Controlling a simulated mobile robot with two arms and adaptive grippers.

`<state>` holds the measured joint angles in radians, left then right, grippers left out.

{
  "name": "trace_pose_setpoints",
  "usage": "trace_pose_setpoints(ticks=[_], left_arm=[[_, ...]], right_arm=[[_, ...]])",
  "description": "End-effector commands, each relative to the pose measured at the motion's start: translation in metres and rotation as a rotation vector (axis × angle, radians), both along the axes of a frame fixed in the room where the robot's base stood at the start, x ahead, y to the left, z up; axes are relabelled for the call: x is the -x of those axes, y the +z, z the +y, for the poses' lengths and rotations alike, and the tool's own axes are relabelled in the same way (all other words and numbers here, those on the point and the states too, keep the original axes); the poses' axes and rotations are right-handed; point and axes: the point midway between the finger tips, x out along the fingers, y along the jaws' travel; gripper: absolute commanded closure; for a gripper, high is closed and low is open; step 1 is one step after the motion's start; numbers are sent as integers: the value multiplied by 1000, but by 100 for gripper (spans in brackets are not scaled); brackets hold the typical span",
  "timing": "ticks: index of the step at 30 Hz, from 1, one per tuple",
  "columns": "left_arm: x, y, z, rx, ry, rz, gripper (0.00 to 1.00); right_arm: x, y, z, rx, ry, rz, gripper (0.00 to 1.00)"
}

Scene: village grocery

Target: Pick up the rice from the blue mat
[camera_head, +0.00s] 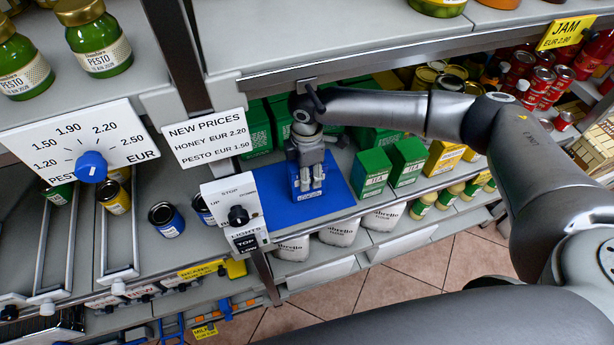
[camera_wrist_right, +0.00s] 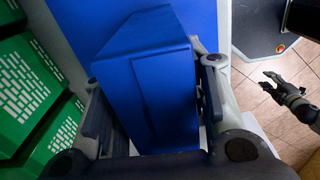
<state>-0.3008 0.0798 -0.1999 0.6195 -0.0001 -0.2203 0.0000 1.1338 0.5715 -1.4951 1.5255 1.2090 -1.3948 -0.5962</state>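The blue mat (camera_head: 337,199) lies on the middle shelf. The rice, a blue pack with a white-lettered label (camera_head: 308,194), stands on it. In the right wrist view the rice (camera_wrist_right: 160,85) sits between my fingers, slightly turned to them. My right gripper (camera_head: 309,184) reaches down over the pack from behind. Its fingers (camera_wrist_right: 155,112) are open, one on each side; contact with the pack is not clear. My left gripper (camera_wrist_right: 263,83) shows only in the right wrist view, over the floor at the right edge, with its fingers apart and empty.
Green tea boxes (camera_head: 371,172) stand close right of the mat, with more green boxes (camera_head: 256,134) behind. A switch panel (camera_head: 236,208) and price sign (camera_head: 206,138) stand at the front left. The upper shelf edge (camera_head: 355,68) runs above my right forearm. Flour bags (camera_head: 340,233) sit below.

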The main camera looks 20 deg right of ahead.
Motion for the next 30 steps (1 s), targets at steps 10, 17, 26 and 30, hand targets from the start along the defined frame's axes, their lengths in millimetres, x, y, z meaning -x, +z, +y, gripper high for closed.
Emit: trace_pose_setpoints(ticks=[10, 17, 26, 30], left_arm=[[-1, 0, 0, 0, 0, -2, 60], [-1, -1, 0, 1, 0, -3, 60], [-1, -13, 0, 1, 0, -3, 60], [-2, -18, 0, 0, 0, -3, 60]], right_arm=[[0, 1, 0, -1, 0, -1, 92], [-1, 5, 1, -2, 0, -2, 92], [7, 34, -1, -1, 2, 1, 92], [37, 33, -1, -2, 4, 1, 92]])
